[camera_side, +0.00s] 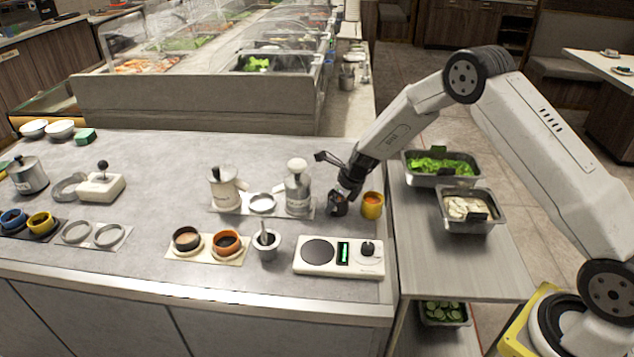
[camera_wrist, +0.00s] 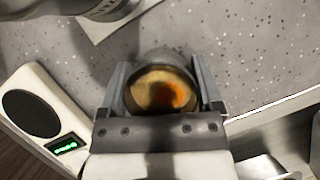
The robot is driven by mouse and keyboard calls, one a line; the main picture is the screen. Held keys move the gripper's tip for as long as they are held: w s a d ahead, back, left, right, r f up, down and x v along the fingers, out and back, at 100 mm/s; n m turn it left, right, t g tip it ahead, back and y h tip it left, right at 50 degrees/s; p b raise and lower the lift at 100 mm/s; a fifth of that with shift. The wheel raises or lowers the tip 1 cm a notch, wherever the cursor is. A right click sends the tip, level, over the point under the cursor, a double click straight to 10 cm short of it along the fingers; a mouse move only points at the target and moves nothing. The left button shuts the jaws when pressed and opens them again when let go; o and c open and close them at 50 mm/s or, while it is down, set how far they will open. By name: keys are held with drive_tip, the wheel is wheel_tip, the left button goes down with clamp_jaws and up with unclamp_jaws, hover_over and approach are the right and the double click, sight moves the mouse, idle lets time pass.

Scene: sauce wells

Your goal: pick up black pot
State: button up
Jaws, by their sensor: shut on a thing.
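A small black pot (camera_side: 338,207) is at the right end of the counter, partly hidden by my gripper (camera_side: 341,190). My gripper reaches down from the upper right and is shut on this pot. In the wrist view the round pot (camera_wrist: 163,83) sits between the two fingers of my gripper (camera_wrist: 163,90), with brown and orange showing inside its rim. I cannot tell whether its base touches the counter. A yellow-orange pot (camera_side: 372,206) stands close on its right. Another dark pot (camera_side: 187,239) sits in a pale holder further left.
A white scale (camera_side: 318,257) with a green display stands in front, also in the wrist view (camera_wrist: 42,115). A metal cup (camera_side: 266,246), an orange-rimmed pot (camera_side: 227,244) and a metal canister (camera_side: 298,190) stand left. Food trays (camera_side: 468,222) stand right, beyond the counter edge.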

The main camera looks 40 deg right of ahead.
drive_tip(key=shift+r, duration=0.15)
drive_tip(key=shift+r, duration=0.55)
drive_tip(key=s+a+r, duration=0.1)
drive_tip(key=s+r, duration=1)
drive_tip(key=s, duration=0.3)
drive_tip(key=shift+r, duration=0.3)
drive_tip(key=shift+a, duration=0.1)
drive_tip(key=w+a+f, duration=0.1)
drive_tip(key=w+a, duration=0.1)
drive_tip(key=a, duration=0.4)
drive_tip(key=w+a+f, duration=0.2)
drive_tip(key=a, duration=0.5)
drive_tip(key=shift+w+a, duration=0.25)
drive_tip(key=shift+w, duration=0.05)
drive_tip(key=shift+f, duration=0.15)
